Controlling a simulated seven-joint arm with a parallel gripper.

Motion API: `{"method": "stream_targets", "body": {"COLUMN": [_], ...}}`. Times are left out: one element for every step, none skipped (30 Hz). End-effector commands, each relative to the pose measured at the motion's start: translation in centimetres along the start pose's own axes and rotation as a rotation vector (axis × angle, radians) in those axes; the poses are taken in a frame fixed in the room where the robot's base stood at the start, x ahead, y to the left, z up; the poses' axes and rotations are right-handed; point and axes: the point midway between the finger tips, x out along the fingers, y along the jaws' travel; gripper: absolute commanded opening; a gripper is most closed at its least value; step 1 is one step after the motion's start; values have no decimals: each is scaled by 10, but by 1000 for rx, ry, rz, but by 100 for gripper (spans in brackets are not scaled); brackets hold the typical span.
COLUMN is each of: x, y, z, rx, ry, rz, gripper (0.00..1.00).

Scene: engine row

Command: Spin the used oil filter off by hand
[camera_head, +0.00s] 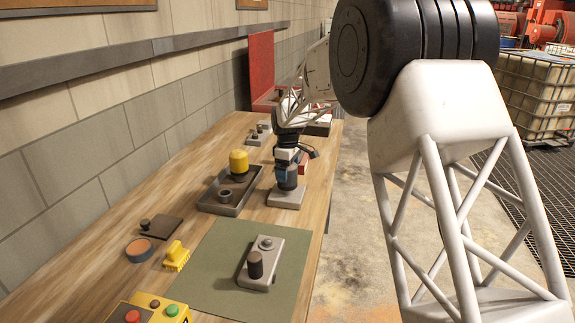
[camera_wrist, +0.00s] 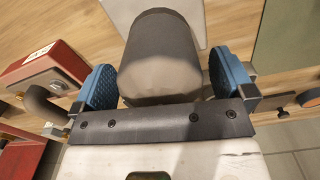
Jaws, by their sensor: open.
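A dark grey cylinder, apparently the used oil filter (camera_wrist: 160,55), stands between my gripper's blue finger pads in the wrist view. A narrow gap shows beside each pad. My gripper (camera_head: 287,172) is open, pointing down around it. In the head view the filter is largely hidden by the gripper; its light grey base block (camera_head: 286,198) shows below, on the bench's right side. Another dark cylinder (camera_head: 255,265) stands on a grey block (camera_head: 270,258) on the green mat (camera_head: 215,262). A yellow cylinder (camera_head: 238,162) stands in the dark tray (camera_head: 212,205).
The wooden bench (camera_head: 200,158) runs along the block wall. A yellow button box (camera_head: 150,311), a small yellow part (camera_head: 176,255), a round dish (camera_head: 140,249) and a dark plate (camera_head: 160,228) lie at the near left. A red box (camera_wrist: 48,68) is close beside my left pad.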

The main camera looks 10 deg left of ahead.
Motion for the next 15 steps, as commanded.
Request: {"method": "stream_targets", "body": {"x": [1,1,1,1,1,1,1,1,1,1,1,1,1,1,1], "y": [0,0,0,0,0,0,0,0,0,0,0,0,0,0,0], "z": [0,0,0,0,0,0,0,0,0,0,0,0,0,0,0], "rx": [0,0,0,0,0,0,0,0,0,0,0,0,0,0,0], "ry": [0,0,0,0,0,0,0,0,0,0,0,0,0,0,0], "rz": [0,0,0,0,0,0,0,0,0,0,0,0,0,0,0], "gripper": [100,100,100,100,100,100,100,100,100,95,91,85,80,76,69]}}
